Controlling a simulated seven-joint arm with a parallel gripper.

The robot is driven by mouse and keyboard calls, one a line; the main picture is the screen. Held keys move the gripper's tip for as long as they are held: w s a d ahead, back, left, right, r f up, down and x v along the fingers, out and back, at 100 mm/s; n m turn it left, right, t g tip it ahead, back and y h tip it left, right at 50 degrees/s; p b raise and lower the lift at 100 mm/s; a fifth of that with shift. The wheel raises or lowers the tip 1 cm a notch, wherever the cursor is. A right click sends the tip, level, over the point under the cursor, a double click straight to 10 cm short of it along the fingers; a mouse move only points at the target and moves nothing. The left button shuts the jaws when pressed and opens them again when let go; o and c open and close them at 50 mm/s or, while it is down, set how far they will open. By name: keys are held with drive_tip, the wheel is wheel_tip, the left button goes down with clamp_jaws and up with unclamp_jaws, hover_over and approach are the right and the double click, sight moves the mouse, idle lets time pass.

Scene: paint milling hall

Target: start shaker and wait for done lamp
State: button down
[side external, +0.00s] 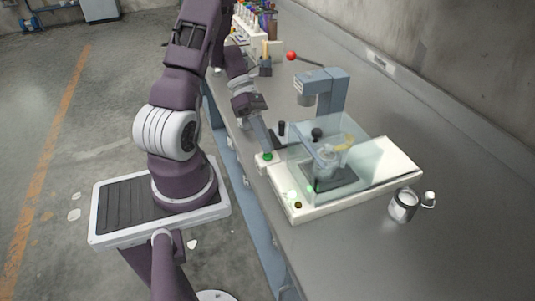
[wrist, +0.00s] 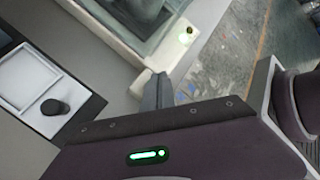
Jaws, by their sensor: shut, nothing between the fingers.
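The shaker (side external: 390,176) has a cream base, a grey column and head, and a clear guard (side external: 306,158) in front with a dark knob. A pale container (side external: 327,160) shows behind the guard. A green button (side external: 267,156) sits at the base's near left corner. In the wrist view the fingers (wrist: 157,82) hide the button.
An open metal can (side external: 403,205) and a small white-topped item (side external: 429,198) stand right of the shaker. A red ball (side external: 291,56) on a rod and a rack of colored bottles (side external: 255,22) are farther back. The bench's right side is clear.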

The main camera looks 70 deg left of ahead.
drive_tip(key=shift+r, duration=0.45)
drive_tip(key=shift+r, duration=2.4)
drive_tip(key=s+d+r+m+t+y, duration=0.1)
drive_tip(key=s+d+r+m+y, duration=0.2)
drive_tip(key=d+r+m, duration=0.5)
drive_tip(key=s+d+r+m+t+y, duration=0.2)
drive_tip(key=d+r+m+y, duration=0.4)
drive_tip(key=m, duration=1.5)
drive_tip(key=shift+s+d+r+t, duration=0.3)
drive_tip(key=shift+s+d+r, duration=0.5)
drive_tip(key=shift+d+r, duration=0.45)
drive_tip(key=shift+d+f, duration=0.1)
